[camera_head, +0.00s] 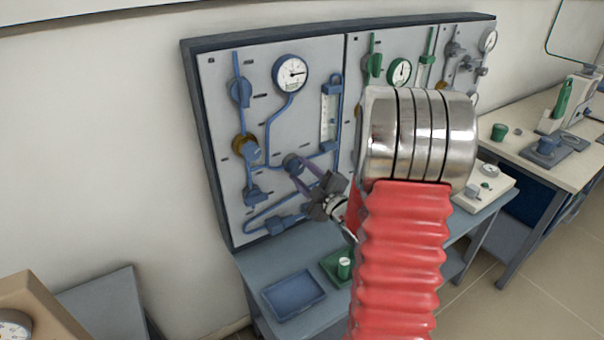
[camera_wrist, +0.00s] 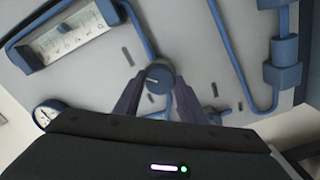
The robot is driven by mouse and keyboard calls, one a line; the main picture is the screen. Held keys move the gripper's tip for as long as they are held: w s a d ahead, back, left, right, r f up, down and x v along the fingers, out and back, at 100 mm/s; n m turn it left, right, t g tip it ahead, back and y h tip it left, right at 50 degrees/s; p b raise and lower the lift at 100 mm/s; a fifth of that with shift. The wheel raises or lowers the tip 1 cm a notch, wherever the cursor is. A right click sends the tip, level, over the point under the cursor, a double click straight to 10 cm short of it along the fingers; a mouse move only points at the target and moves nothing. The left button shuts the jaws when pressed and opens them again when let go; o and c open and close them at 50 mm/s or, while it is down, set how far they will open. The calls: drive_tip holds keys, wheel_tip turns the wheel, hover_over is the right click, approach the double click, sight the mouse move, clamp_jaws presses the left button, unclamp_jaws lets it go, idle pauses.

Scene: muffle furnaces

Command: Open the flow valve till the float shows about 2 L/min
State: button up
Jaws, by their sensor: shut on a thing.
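The blue round flow valve knob (camera_head: 291,162) sits on the left panel, below the flowmeter. It also shows in the wrist view (camera_wrist: 158,77), with a pale mark on its face. My gripper (camera_head: 299,169) is shut on this knob, with one dark finger on each side of it in the wrist view (camera_wrist: 157,88). The flowmeter (camera_head: 328,117) is a clear scaled tube between blue end blocks, upper right of the knob. In the wrist view the flowmeter (camera_wrist: 72,37) lies tilted at upper left.
A round gauge (camera_head: 290,73) and other blue valves (camera_head: 241,93) share the panel. Green fittings (camera_head: 400,73) are on the panel to the right. Below, a blue tray (camera_head: 293,294) and a green-based item (camera_head: 343,268) are on the bench. My red arm hides part of the panel and bench.

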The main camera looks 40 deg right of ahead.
drive_tip(key=shift+a+f, duration=0.1)
drive_tip(key=shift+a, duration=0.05)
drive_tip(key=o, duration=1)
drive_tip(key=shift+o, duration=0.2)
drive_tip(key=shift+s, duration=0.1)
